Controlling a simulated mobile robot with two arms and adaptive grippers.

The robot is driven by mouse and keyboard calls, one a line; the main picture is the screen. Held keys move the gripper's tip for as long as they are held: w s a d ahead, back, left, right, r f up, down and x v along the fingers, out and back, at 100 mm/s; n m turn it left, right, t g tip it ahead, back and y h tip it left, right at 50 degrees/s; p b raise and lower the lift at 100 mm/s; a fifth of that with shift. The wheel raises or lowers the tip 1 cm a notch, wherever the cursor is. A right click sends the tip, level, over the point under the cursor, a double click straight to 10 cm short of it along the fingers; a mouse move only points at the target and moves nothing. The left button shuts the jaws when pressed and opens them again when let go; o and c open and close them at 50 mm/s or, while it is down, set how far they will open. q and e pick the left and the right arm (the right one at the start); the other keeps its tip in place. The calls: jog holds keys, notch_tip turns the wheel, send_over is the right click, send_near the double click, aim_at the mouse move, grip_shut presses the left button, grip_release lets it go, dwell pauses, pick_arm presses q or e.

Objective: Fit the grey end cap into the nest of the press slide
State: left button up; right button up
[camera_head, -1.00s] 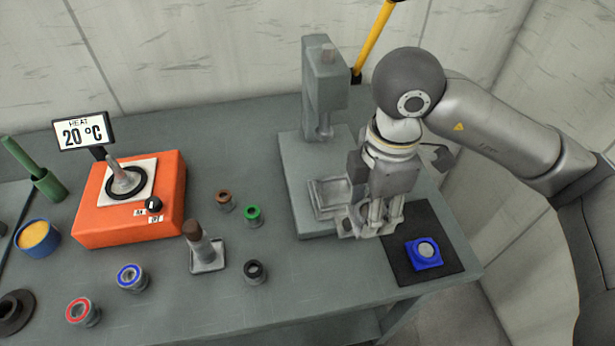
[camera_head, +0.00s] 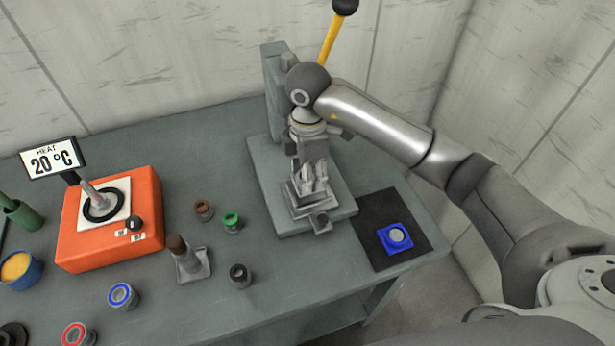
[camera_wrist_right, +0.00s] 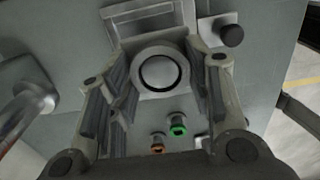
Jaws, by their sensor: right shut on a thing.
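The grey end cap (camera_wrist_right: 143,72) is between the fingers of my right gripper (camera_wrist_right: 160,85) in the right wrist view, a grey piece with a round face and a dark ring. In the head view my right gripper (camera_head: 312,187) points down over the press slide (camera_head: 303,208), in front of the press column (camera_head: 273,75). The fingers and arm hide the cap and most of the nest there. I cannot tell whether the cap touches the nest. My left gripper is not in view.
A blue square holder (camera_head: 395,238) with a grey disc sits on a black mat (camera_head: 378,213) to the right. An orange heater (camera_head: 75,233), a brown-topped post (camera_head: 184,258) and several small ringed parts stand to the left. A yellow lever (camera_head: 332,38) rises behind.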

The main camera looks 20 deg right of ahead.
jog(key=shift+w+d+f, duration=0.15)
jog(key=shift+w+f, duration=0.25)
jog(key=shift+f, duration=0.05)
notch_tip(320, 180, down, 3)
jog(key=shift+w+r+p, duration=0.1)
jog(key=shift+w+p, duration=0.05)
jog(key=shift+p, duration=0.85)
jog(key=shift+f, duration=0.35)
jog(key=shift+f, duration=0.1)
jog(key=shift+f, duration=0.1)
jog(key=o, duration=1.2)
